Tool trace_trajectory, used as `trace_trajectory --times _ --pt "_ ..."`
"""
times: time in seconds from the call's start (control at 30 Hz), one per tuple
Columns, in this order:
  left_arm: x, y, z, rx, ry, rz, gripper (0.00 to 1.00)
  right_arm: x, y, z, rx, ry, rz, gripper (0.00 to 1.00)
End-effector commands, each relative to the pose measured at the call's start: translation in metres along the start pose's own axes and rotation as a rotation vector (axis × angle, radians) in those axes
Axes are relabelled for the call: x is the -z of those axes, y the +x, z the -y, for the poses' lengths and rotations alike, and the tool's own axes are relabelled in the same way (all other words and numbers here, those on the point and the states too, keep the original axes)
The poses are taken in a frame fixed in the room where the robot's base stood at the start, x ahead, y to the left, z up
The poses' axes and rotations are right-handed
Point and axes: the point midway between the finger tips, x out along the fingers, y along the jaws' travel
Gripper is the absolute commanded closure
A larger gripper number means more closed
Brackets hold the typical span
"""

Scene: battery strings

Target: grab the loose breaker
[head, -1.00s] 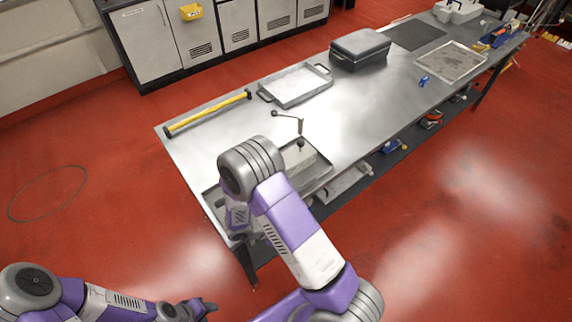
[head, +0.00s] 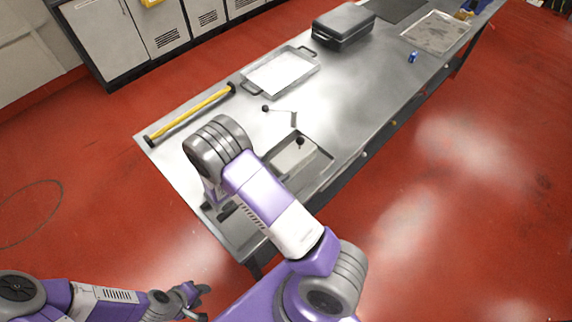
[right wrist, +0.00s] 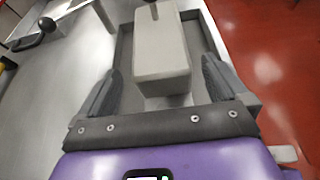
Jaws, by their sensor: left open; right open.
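A pale grey block (head: 290,158) with a black knob lies in a grey tray (head: 318,178) at the table's near end. It may be the breaker; I cannot tell for certain. In the right wrist view the block (right wrist: 160,48) lies ahead, between the spread fingers of my right gripper (right wrist: 160,80), which is open. I cannot see finger contact. In the head view my right arm mostly hides that gripper. My left gripper (head: 195,299) is open and empty, low over the floor, off the table.
A metal crank with a black ball (head: 265,108) stands beside the tray. A yellow bar (head: 190,115), a shallow metal tray (head: 280,72), a dark case (head: 343,25) and a small blue item (head: 413,57) lie on the table. Bare tabletop (head: 350,95) lies between them.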

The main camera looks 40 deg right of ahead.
Motion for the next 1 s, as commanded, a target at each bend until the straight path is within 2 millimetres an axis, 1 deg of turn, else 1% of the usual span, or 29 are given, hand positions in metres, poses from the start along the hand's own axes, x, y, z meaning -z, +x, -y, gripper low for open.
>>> trace_trajectory --times 0.03,0.1,0.2,0.47,0.57,1.0 --pt "0.0 0.001 0.0 0.0 0.0 -0.001 0.57 0.003 0.01 0.002 0.005 -0.002 0.002 0.0" --pt "0.0 0.001 0.001 0.0 0.0 -0.001 0.57 0.002 0.019 0.002 0.004 0.0 0.001 0.0" --pt "0.001 0.002 0.001 0.0 0.0 -0.001 0.57 0.002 0.028 0.002 0.002 0.0 0.001 0.0" --pt "0.001 0.002 0.001 0.0 0.0 -0.001 0.57 0.002 0.031 0.001 0.0 0.001 0.0 0.0" --pt "0.001 0.002 0.001 0.0 0.0 -0.001 0.57 0.002 0.031 0.001 0.0 0.001 0.0 0.14" --pt "0.001 0.002 0.001 0.0 0.0 -0.001 0.57 0.002 0.03 0.001 0.0 0.0 0.0 0.81"
